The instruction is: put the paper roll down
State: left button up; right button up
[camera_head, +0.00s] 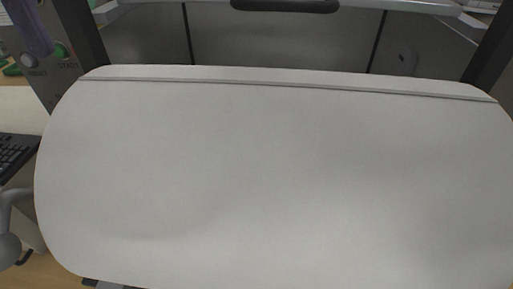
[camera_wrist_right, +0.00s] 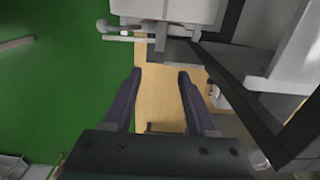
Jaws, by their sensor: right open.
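I cannot make out a paper roll in either view. My right gripper (camera_wrist_right: 160,80) shows in the right wrist view. Its two dark purple fingers are apart, with nothing between them, and wooden floor shows beyond the gap. My right gripper does not show for sure in the head view. A purple bar (camera_head: 28,28) at the top left of the head view looks like one finger of my left gripper. The rest of that gripper is cut off, so its opening cannot be seen.
A large white rounded panel (camera_head: 270,180) fills most of the head view. Behind it is a dark-framed grey enclosure (camera_head: 280,42) with a black handle (camera_head: 285,5). A keyboard (camera_head: 15,152) is at left. The wrist view shows green floor (camera_wrist_right: 50,90) and a metal rod (camera_wrist_right: 130,38).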

notch_tip(320, 180, up, 16)
jog(key=p, duration=1.4)
notch_tip(320, 180, down, 32)
jog(key=b, duration=3.1)
jog(key=shift+b, duration=0.3)
jog(key=shift+r, duration=0.1)
